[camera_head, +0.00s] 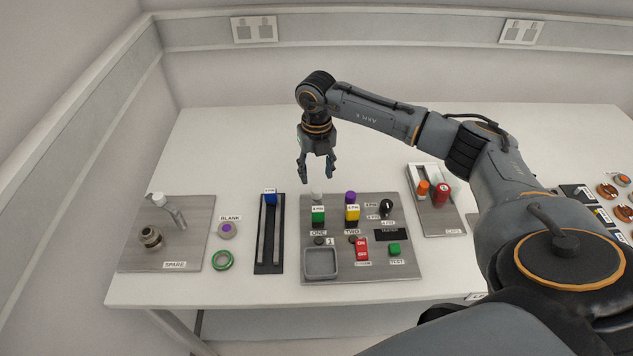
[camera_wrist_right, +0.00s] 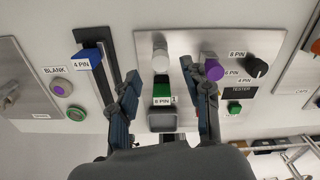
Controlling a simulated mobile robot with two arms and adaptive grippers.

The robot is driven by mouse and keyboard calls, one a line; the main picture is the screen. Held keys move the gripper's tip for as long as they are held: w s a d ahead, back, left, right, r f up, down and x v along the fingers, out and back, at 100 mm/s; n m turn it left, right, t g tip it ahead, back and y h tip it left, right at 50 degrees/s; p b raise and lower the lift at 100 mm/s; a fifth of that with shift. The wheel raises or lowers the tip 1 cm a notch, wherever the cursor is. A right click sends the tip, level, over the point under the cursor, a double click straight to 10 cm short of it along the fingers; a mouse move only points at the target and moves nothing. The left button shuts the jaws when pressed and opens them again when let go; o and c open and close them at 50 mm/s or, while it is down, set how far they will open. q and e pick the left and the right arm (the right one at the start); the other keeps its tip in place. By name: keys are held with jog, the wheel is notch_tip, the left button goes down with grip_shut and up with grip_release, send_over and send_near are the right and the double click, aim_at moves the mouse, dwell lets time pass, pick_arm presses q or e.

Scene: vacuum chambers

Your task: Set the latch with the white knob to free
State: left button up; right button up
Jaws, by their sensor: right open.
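My right gripper (camera_head: 318,176) hangs fingers-down above and behind the knob. It is open and empty, and the wrist view shows its spread fingers (camera_wrist_right: 168,85) clear of the knob. How the latch is set cannot be made out. My left gripper is out of view.
A purple knob (camera_head: 351,197) stands to the right, above the yellow connector (camera_head: 352,214). A black selector (camera_head: 387,207) is farther right. A blue 4 PIN block (camera_head: 270,198) sits on a dark rail to the left. The spare plate (camera_head: 196,257) holds a white-ended stem. The table behind is bare.

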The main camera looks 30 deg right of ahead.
aim_at(317, 188)
notch_tip(317, 188, up, 7)
jog(key=shift+f, duration=0.2)
jog(key=shift+s+f, duration=0.1)
dwell(0.5)
